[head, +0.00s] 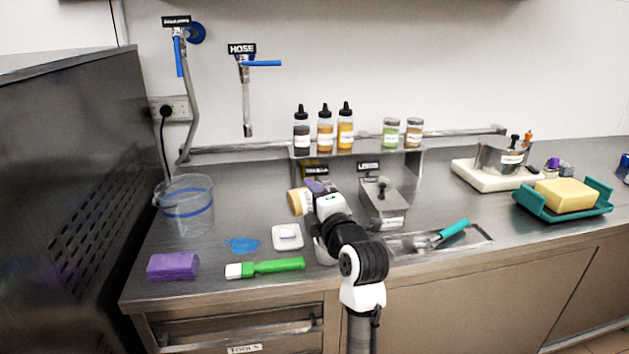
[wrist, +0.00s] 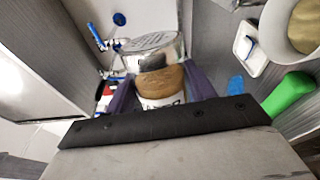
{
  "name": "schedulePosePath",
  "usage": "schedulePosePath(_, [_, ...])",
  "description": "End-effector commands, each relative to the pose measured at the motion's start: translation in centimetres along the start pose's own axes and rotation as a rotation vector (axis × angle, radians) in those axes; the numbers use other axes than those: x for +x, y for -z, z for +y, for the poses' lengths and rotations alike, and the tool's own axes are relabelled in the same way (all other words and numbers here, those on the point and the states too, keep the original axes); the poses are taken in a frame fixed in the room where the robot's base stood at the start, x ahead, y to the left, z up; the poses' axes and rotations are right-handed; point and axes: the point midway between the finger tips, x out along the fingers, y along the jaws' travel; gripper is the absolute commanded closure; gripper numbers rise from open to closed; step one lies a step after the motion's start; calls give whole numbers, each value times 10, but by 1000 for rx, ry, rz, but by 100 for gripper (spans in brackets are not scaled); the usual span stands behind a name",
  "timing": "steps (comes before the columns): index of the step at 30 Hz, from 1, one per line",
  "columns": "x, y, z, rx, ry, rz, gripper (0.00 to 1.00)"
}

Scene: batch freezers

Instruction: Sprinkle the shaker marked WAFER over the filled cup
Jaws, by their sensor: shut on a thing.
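My gripper (wrist: 163,92) is shut on a shaker (wrist: 160,80) with a brown filling and a silver lid. The purple fingers sit on both sides of it, and its white label is partly covered, so I cannot read it fully. In the head view the shaker (head: 299,202) is tipped sideways at my gripper (head: 313,190), above the counter. The filled cup (wrist: 305,28), with a beige filling, is at the upper right of the wrist view, apart from the shaker. In the head view my arm hides most of the cup.
A lidded metal bin (head: 383,203) stands to the right. Bottles and two jars (head: 391,133) stand on the shelf (head: 358,152) behind.

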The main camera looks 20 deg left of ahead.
Motion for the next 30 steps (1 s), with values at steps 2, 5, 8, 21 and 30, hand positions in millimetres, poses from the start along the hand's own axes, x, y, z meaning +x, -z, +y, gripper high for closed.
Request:
schedulePosePath(2, [0, 2, -7, 71, 1, 2, 69])
schedulePosePath(5, [0, 3, -18, 161, 2, 2, 69])
schedulePosePath(8, [0, 2, -24, 265, -1, 0, 69])
schedulePosePath(21, [0, -3, -28, 599, -2, 0, 69])
schedulePosePath(30, [0, -3, -29, 604, -2, 1, 69])
